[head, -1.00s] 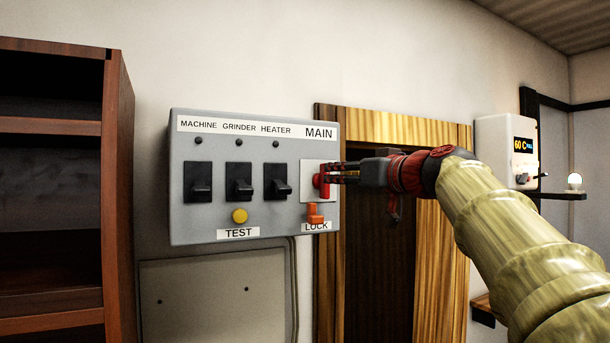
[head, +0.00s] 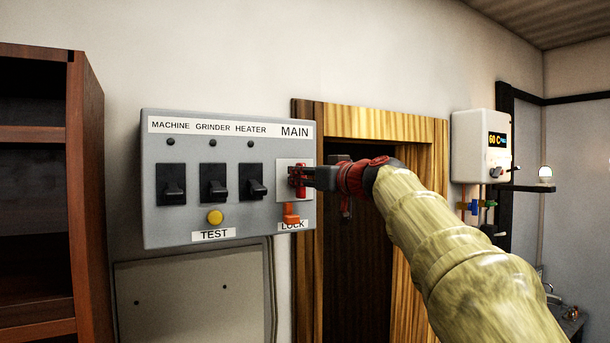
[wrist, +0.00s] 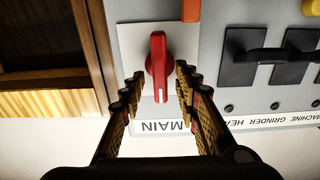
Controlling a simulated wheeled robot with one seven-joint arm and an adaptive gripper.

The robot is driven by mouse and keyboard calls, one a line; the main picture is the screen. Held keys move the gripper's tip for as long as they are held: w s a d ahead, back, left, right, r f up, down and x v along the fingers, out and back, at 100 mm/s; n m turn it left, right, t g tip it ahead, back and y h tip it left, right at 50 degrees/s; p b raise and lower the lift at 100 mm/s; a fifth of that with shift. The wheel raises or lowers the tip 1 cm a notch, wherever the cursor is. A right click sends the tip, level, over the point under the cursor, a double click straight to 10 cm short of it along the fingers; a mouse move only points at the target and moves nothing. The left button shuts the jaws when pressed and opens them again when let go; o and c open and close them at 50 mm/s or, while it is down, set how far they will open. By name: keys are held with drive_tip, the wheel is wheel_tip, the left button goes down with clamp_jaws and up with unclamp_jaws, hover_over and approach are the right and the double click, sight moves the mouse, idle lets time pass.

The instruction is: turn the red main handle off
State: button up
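The red main handle (head: 297,183) sits on a pale plate at the right of the grey switch panel (head: 240,128), under the MAIN label. In the wrist view the red handle (wrist: 158,68) points along the line toward the MAIN label, which appears upside down there. My gripper (head: 300,177) is at the panel's right side and partly covers the handle in the head view. In the wrist view my gripper's fingers (wrist: 157,88) are open, one on each side of the handle, with a visible gap on both sides. The orange lock piece (head: 291,214) is below the handle.
Three black switches, MACHINE (head: 171,184), GRINDER (head: 214,183) and HEATER (head: 255,182), are left of the handle. A yellow TEST button (head: 215,217) is below them. A wooden frame (head: 434,190) stands right of the panel, a brown shelf (head: 88,190) at the left.

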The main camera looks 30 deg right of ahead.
drive_tip(key=shift+c, duration=0.5)
clamp_jaws()
drive_tip(key=m, duration=0.1)
drive_tip(key=m+b, duration=0.1)
drive_tip(key=m, duration=0.1)
drive_tip(key=shift+d+f, duration=0.15)
drive_tip(key=shift+d, duration=0.05)
drive_tip(key=shift+d+f+m, duration=0.15)
drive_tip(key=shift+f+m, duration=0.05)
drive_tip(key=shift+m, duration=2.3)
drive_tip(key=shift+d+f+m, duration=0.15)
drive_tip(key=shift+f+m, duration=0.05)
drive_tip(key=shift+m, duration=2.3)
drive_tip(key=shift+d+f+m, duration=0.15)
drive_tip(key=shift+f+m, duration=0.05)
drive_tip(key=shift+m, duration=2.3)
